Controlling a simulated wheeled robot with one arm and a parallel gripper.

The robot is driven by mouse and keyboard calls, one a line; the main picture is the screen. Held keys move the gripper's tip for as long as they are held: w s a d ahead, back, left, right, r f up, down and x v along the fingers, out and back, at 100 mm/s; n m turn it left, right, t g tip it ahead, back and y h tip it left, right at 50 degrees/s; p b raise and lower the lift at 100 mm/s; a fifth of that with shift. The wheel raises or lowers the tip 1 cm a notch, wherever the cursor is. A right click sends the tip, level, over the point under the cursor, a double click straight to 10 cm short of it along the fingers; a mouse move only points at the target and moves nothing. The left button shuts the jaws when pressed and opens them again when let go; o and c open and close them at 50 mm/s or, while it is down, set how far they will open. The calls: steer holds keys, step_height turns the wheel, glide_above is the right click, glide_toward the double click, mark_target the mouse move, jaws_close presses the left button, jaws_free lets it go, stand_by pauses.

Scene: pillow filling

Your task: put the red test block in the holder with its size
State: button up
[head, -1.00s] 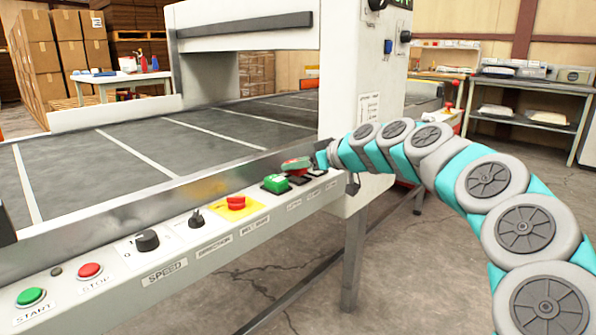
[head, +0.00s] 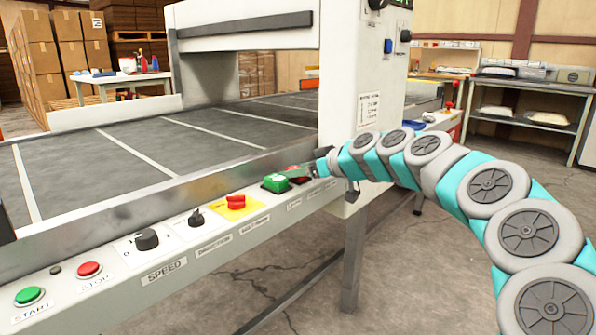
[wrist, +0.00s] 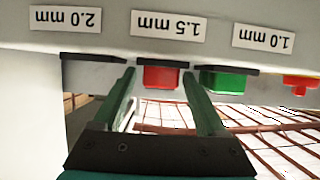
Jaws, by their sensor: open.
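The red test block (wrist: 161,77) sits at the dark holder under the upside-down 1.5 mm label (wrist: 169,25) in the wrist view. A little of its red also shows in the head view (head: 298,168). My gripper (wrist: 159,92) is open, with one finger on each side of the red block and narrow gaps showing. In the head view my gripper (head: 307,175) is at the right end of the control ledge and partly hides the block. The dark holder under the 2.0 mm label (wrist: 66,19) shows no block. How deep the red block sits is hidden.
A green block (wrist: 222,81) is at the holder under the 1.0 mm label (wrist: 263,37), close beside my finger. A red button (head: 236,201) on a yellow plate is farther left on the ledge. The white machine post (head: 360,100) rises just behind my gripper.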

steer(key=shift+r, duration=0.15)
steer(key=v, duration=1.2)
steer(key=s+a+f+m+g+h, duration=0.1)
steer(key=s+f+g+h, duration=0.1)
steer(key=s+f, duration=0.35)
steer(key=s+a+f+g+h, duration=0.1)
steer(key=s+f, duration=0.1)
steer(key=s, duration=0.7)
steer(key=s+a+f+m+g+h, duration=0.1)
steer(key=s+f+g+h, duration=0.1)
steer(key=s+f, duration=0.35)
steer(key=s+d+f+m+g+h, duration=0.1)
steer(key=s+d+f, duration=0.3)
steer(key=s, duration=0.4)
steer(key=s+d+f+m+g+h, duration=0.2)
steer(key=s+d+f+m+h, duration=0.1)
steer(key=s, duration=0.5)
steer(key=s+d+f+m+g+h, duration=0.1)
steer(key=s+d+f+m, duration=0.3)
steer(key=s, duration=0.5)
steer(key=d+f+g, duration=0.1)
steer(key=d+f, duration=0.1)
steer(key=d, duration=0.1)
steer(key=shift+d+f+h, duration=0.35)
steer(key=shift+d+h, duration=0.05)
